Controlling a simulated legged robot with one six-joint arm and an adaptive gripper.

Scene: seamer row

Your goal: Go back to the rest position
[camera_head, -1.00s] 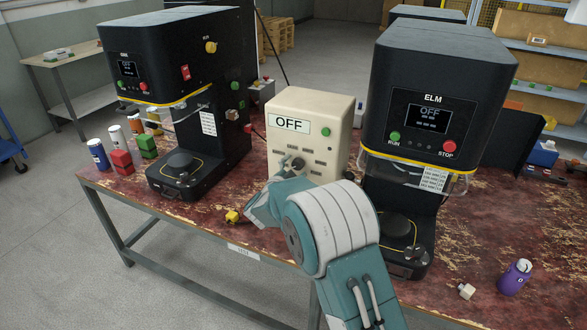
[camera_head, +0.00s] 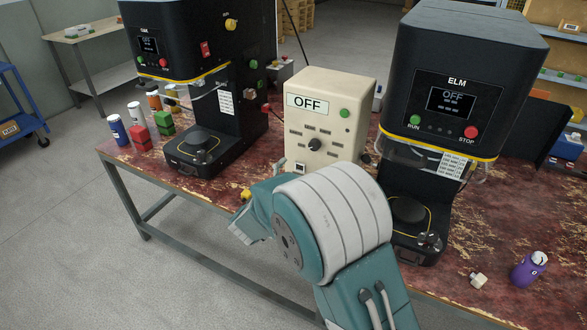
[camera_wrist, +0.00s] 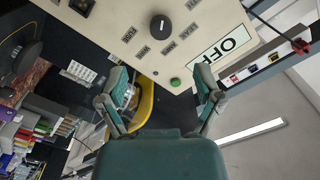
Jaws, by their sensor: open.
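My gripper shows in the wrist view (camera_wrist: 160,95), its two fingers spread apart with nothing between them. In the head view my teal and white arm reaches up from the bottom, and the fingers are mostly hidden behind it. Beyond it stands a cream control box (camera_head: 327,140) with an OFF label, a black knob (camera_head: 315,145) and a green button (camera_head: 345,113). The gripper is apart from the box. In the wrist view the box (camera_wrist: 115,20) lies beyond the fingers, with its knob (camera_wrist: 160,27) and green button (camera_wrist: 175,82).
A black machine (camera_head: 200,40) stands left of the box and another black machine (camera_head: 460,80) stands right. Cans and red and green blocks (camera_head: 140,138) sit at the table's left. A purple can (camera_head: 528,269) and a small pale block (camera_head: 478,280) lie at the right.

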